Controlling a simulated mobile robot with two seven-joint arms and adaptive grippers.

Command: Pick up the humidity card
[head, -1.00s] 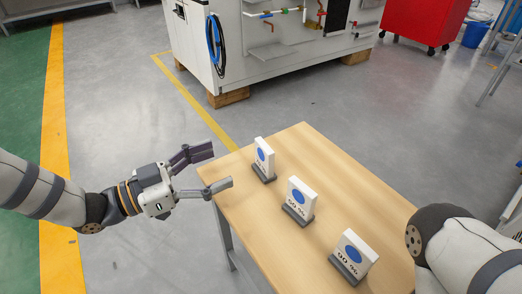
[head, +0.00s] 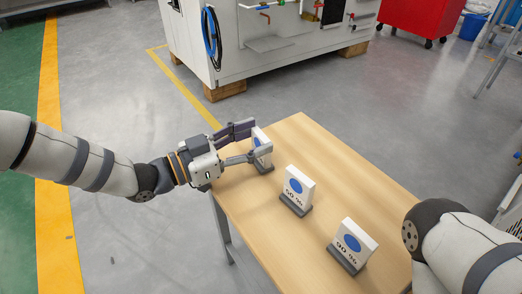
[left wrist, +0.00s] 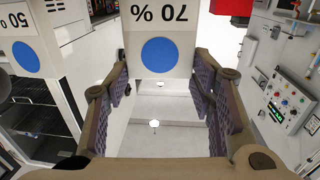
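Three white cards with blue discs stand upright in dark bases on the wooden table (head: 325,160). The far card (head: 259,135) reads 70 % in the left wrist view (left wrist: 160,50). The middle card (head: 297,190) reads 50 %, and the near card (head: 353,243) reads 90 %. My left gripper (head: 261,140) is open, with its fingers on either side of the 70 % card. In the left wrist view, the card stands between the fingertips; I cannot tell whether they touch it. My right gripper is out of view.
My right arm is at the right edge, beside the near end of the table. A white workbench (head: 255,65) with a blue hose and a red cabinet (head: 422,15) stand beyond.

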